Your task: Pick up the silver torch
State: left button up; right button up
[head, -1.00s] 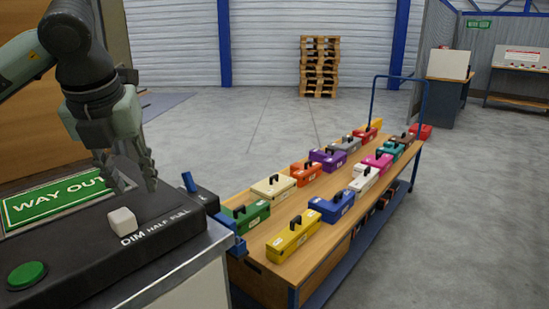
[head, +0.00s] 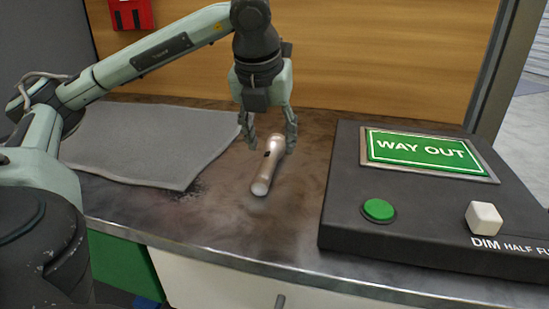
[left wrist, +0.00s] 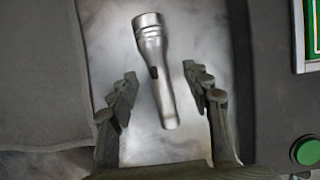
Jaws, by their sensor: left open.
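The silver torch (head: 268,166) lies on the worktop, between a grey cloth and a black control box. My left gripper (head: 270,143) is above its far end, pointing down, with a finger to each side. In the left wrist view the torch (left wrist: 156,75) lies lengthwise, its wide head at the top. The fingers of the left gripper (left wrist: 160,98) stand apart on both sides of its body, with gaps between them and the torch. The gripper is open and holds nothing. My right gripper is in neither view.
The control box (head: 335,205) stands close on the right, with a green WAY OUT sign (head: 420,152), a green button (head: 378,210) and a white knob (head: 483,218). The grey cloth (head: 150,140) lies left. A wooden panel (head: 350,60) rises behind. The worktop in front is clear.

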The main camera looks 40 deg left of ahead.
aim_at(270, 153)
pick_arm(q)
jog(key=x, duration=0.2)
jog(key=shift+a+f, duration=0.25)
jog(key=shift+f, duration=0.15)
jog(key=shift+w+a+f, duration=0.1)
jog(key=shift+w+f, duration=0.05)
jog(key=shift+f, duration=0.25)
grip_shut()
